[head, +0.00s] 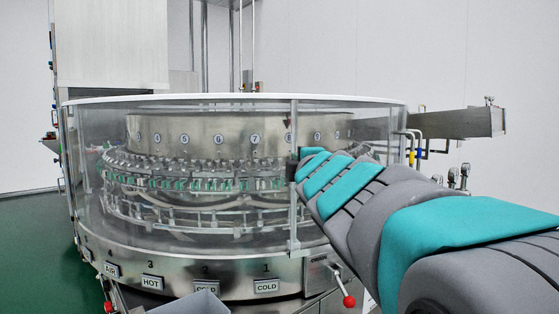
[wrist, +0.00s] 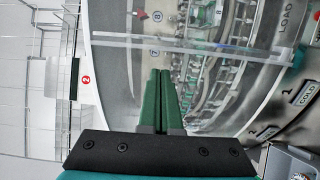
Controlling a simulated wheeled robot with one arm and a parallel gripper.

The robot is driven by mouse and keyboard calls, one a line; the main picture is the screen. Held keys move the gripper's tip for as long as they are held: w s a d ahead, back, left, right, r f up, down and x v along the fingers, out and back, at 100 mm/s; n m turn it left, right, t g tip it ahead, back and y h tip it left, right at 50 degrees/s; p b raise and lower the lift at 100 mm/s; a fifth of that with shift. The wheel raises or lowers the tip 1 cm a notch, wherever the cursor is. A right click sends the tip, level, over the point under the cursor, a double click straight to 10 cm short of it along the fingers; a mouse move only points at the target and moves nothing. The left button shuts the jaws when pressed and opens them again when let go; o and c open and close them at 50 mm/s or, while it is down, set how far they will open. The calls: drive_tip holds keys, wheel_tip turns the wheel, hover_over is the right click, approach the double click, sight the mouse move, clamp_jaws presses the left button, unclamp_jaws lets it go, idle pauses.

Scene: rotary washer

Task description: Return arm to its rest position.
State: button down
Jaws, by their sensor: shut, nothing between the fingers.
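My gripper (wrist: 159,72) shows in the wrist view with its two green fingers together, shut and empty. It points at the clear guard of the rotary washer, close in front of it; I cannot tell whether it touches. In the head view my arm, grey and teal, reaches from the lower right toward the washer (head: 185,260), and the gripper itself is hidden at the arm's far end. The washer is a round steel machine with a clear guard, a numbered drum (head: 200,132) and a ring of small holders inside.
A red-knobbed lever (head: 348,301) sticks out at the washer's front right. A steel chute (head: 470,121) and pipes with taps (head: 415,148) stand at the right. Labels such as HOT (head: 151,282) and COLD (head: 266,286) line the base. Green floor (head: 35,240) is clear at the left.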

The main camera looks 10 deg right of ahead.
drive_tip(key=s+d+f+m+g+h, duration=0.1)
drive_tip(key=s+d+f+m+g, duration=0.2)
drive_tip(key=f, duration=0.5)
drive_tip(key=s+d+f+m+g+h, duration=0.1)
drive_tip(key=s+f+m+g, duration=0.3)
drive_tip(key=f, duration=0.5)
drive_tip(key=s+d+f+m+g+h, duration=0.1)
drive_tip(key=s+d+f+m+g, duration=0.15)
drive_tip(key=s+f, duration=0.4)
drive_tip(key=s+a+f+m+g+y, duration=0.1)
drive_tip(key=s+a+f+m+g, duration=0.1)
drive_tip(key=s+f, duration=0.4)
drive_tip(key=s+a+f+m+g+y, duration=0.1)
drive_tip(key=s+f+g, duration=0.4)
drive_tip(key=s, duration=0.6)
drive_tip(key=s+a+f+m+g+y, duration=0.1)
drive_tip(key=s+a+f+m+g, duration=0.2)
drive_tip(key=s+f, duration=0.4)
drive_tip(key=shift+s+a+f+m, duration=0.15)
drive_tip(key=shift+s+a+m, duration=0.35)
drive_tip(key=shift+s+m, duration=0.65)
